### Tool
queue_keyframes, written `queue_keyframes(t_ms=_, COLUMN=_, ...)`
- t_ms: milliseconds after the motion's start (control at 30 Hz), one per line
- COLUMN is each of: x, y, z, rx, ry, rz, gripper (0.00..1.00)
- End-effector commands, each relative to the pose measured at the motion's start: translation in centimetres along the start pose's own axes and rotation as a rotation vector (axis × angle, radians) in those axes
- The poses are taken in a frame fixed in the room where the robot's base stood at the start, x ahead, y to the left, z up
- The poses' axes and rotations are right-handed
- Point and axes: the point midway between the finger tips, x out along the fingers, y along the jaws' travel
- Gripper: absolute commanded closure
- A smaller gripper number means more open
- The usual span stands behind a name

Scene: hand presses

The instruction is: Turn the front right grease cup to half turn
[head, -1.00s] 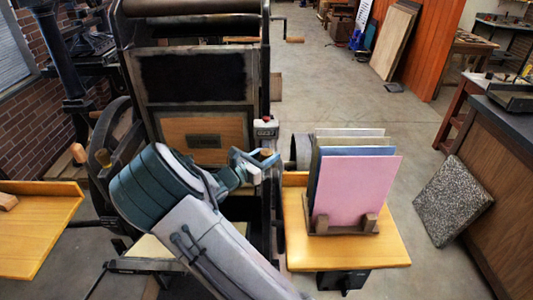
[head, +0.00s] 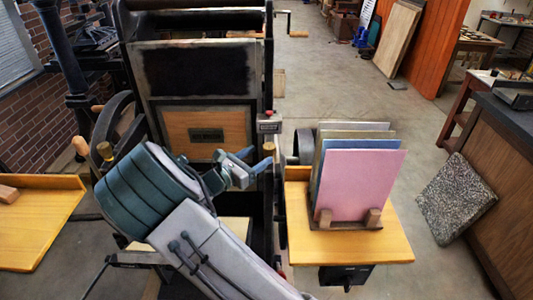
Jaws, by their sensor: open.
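The front right grease cup (head: 268,149) is a small brass-coloured cap on the right side of the press, below a grey box with a red top. My gripper (head: 257,157) is open, with its blue-grey fingers pointing right toward the cup. The fingertips are close to the cup's left and lower side; I cannot tell whether they touch it. The cup's lower part is hidden behind the fingers. The cup's turn angle cannot be read.
The dark press (head: 200,75) with its wooden panel fills the space behind my gripper. A wooden feed table (head: 385,240) with a rack of coloured boards (head: 360,185) stands close on the right. Another wooden table (head: 45,235) is at the left. Floor beyond is open.

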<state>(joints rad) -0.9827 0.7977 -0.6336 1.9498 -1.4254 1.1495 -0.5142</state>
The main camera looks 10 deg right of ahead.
Motion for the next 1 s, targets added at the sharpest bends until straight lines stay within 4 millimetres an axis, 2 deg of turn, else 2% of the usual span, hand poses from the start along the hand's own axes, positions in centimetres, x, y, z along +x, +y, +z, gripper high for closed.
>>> queue_keyframes(t_ms=33, x=-1.4, y=0.1, z=-0.3, rx=0.002, ry=0.002, rz=0.006, gripper=0.43)
queue_keyframes(t_ms=200, x=-5.0, y=0.1, z=-0.2, rx=0.002, ry=0.001, rz=0.003, gripper=0.43)
queue_keyframes(t_ms=400, x=-7.6, y=0.1, z=-0.1, rx=0.001, ry=0.0, rz=0.002, gripper=0.43)
queue_keyframes(t_ms=600, x=-8.3, y=0.0, z=0.0, rx=0.001, ry=-0.001, rz=0.0, gripper=0.43)
queue_keyframes(t_ms=1000, x=-8.3, y=0.0, z=0.0, rx=0.001, ry=-0.001, rz=0.0, gripper=0.43)
